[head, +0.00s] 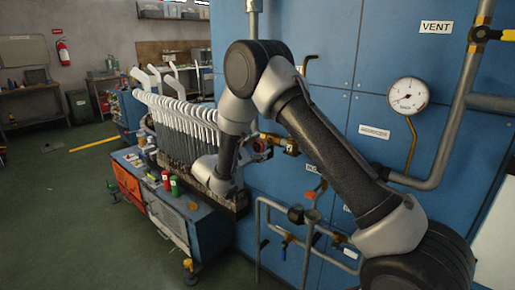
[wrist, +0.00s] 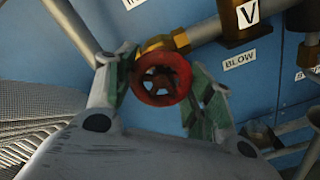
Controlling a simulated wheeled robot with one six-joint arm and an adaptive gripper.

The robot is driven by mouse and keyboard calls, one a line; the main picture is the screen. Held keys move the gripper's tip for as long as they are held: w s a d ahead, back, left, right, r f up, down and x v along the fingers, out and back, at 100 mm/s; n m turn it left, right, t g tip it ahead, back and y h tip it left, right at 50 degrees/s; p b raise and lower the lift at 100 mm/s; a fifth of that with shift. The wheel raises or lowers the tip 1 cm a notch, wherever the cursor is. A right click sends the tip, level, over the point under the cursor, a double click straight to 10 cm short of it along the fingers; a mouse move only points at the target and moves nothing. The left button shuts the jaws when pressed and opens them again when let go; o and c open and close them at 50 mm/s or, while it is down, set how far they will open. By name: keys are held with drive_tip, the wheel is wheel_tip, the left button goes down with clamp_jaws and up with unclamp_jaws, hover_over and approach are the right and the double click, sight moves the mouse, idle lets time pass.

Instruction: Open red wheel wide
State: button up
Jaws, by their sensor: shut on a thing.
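The red wheel (wrist: 162,79) is a small round handwheel on a brass valve (wrist: 178,41), facing the camera in the wrist view. My gripper (wrist: 165,85) has one finger on each side of the wheel, and the fingers are shut on its rim. In the head view the wheel (head: 262,146) shows small beside the brass fitting (head: 291,145), and my arm and gripper partly hide it.
A blue panel (head: 292,60) carries pipes and a white gauge (head: 408,96). Lower pipes (head: 270,205) run below the wheel. A rack of pale sock forms (head: 180,115) stands close to the left of my gripper, above a cart (head: 205,232). The green floor (head: 70,200) at left is open.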

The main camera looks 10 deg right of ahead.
drive_tip(key=n, duration=0.7)
drive_tip(key=shift+s+f, duration=0.1)
drive_tip(key=shift+f, duration=0.05)
drive_tip(key=n, duration=0.7)
drive_tip(key=shift+s+d+n, duration=0.1)
drive_tip(key=shift+n, duration=0.2)
drive_tip(key=n, duration=0.3)
drive_tip(key=shift+n, duration=0.3)
drive_tip(key=n, duration=0.3)
drive_tip(key=shift+s+n, duration=0.1)
drive_tip(key=shift+n, duration=0.3)
drive_tip(key=n, duration=0.3)
drive_tip(key=shift+n, duration=2)
